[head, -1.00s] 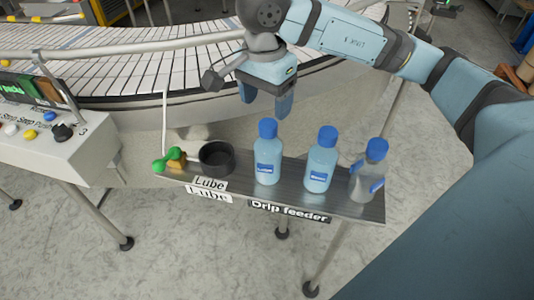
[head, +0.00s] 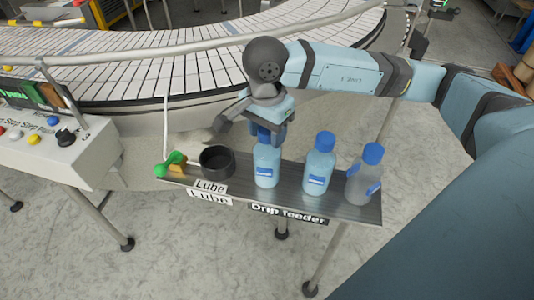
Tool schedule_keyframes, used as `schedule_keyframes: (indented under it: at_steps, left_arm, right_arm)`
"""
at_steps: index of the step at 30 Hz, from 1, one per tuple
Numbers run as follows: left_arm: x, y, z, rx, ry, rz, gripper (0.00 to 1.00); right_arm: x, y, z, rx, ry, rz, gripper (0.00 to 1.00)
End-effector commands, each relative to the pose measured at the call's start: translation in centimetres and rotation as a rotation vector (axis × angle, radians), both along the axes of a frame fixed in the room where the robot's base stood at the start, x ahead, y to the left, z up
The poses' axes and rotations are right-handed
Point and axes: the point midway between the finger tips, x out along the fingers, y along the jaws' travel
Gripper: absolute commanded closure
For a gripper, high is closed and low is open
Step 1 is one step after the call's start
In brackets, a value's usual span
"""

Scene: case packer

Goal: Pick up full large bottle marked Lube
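Three large bottles with blue caps stand upright on a narrow grey shelf (head: 215,186). The left bottle (head: 267,168) looks full of light blue liquid; its label is too small to read surely. The middle bottle (head: 318,170) looks similar, with a blue label. The right bottle (head: 364,180) is greyer and looks mostly empty. My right gripper (head: 272,138) is directly over the left bottle, pointing down, with its fingers on either side of the cap. I cannot tell whether the fingers touch the cap. My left gripper is not in view.
"Lube" (head: 210,187) and "Drip feeder" (head: 288,214) signs are on the shelf's front edge. A black round cup (head: 217,161) and a green-handled object (head: 171,164) sit left of the bottles. A curved conveyor (head: 110,75) runs behind; a control box (head: 50,140) stands left.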

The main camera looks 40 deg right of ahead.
Motion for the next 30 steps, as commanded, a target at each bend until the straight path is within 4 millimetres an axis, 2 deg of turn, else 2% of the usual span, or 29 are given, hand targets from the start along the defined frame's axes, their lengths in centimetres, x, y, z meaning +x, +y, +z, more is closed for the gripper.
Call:
schedule_keyframes:
  at_steps: [1, 6, 20, 26, 30]
  left_arm:
    - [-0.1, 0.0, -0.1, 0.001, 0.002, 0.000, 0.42]
    - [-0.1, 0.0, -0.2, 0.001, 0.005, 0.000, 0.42]
    - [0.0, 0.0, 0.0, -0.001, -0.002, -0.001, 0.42]
    - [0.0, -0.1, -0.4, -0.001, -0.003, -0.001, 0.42]
    - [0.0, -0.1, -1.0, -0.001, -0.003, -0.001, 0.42]
  right_arm:
    - [0.0, 0.0, 0.0, 0.000, 0.000, 0.000, 0.63]
    - [0.0, 0.0, 0.0, 0.000, 0.000, 0.000, 1.00]
    - [0.0, 0.0, 0.8, 0.002, -0.002, 0.000, 1.00]
    - [0.1, 0.0, 3.4, 0.002, -0.006, 0.000, 1.00]
    - [0.1, 0.1, 7.1, 0.003, -0.009, 0.000, 1.00]
